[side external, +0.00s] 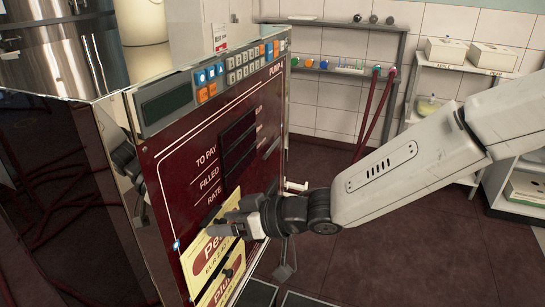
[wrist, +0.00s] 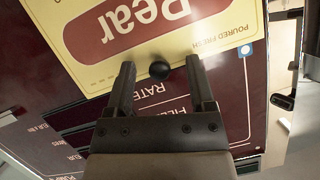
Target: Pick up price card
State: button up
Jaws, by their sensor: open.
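A yellow price card (side external: 207,256) with a red oval sits on the front of the dark red pump, partly hidden behind my gripper. In the wrist view this card (wrist: 100,36) appears upside down and reads "Pear". A round black knob (wrist: 160,70) is at the card's edge, between my fingertips in the picture. My gripper (wrist: 160,64) is open, its fingers either side of the knob. I cannot tell whether they touch the card. In the side view my gripper (side external: 226,224) is at the card's upper part. A second yellow card (side external: 222,291), "Plu...", sits below it.
The pump's panel (side external: 190,172) has TO PAY, FILLED and RATE labels beside dark display windows, and a strip of buttons (side external: 238,70) above. A small white-tipped lever (side external: 296,186) juts out right of the panel. Shelves (side external: 345,75) stand at the back wall. Floor at right is open.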

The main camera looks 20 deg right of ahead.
grip_shut()
jog(key=shift+s+d+r, duration=0.1)
jog(key=shift+d+r, duration=0.05)
jog(key=shift+r, duration=0.05)
jog(key=shift+s+d+r, duration=0.35)
jog(key=shift+d+r, duration=0.1)
jog(key=shift+r, duration=0.1)
jog(key=r+v, duration=0.1)
jog(key=v, duration=1.3)
jog(key=shift+r, duration=0.15)
dwell(0.5)
jog(key=s+d, duration=0.4)
jog(key=shift+s+d, duration=0.3)
dwell(0.9)
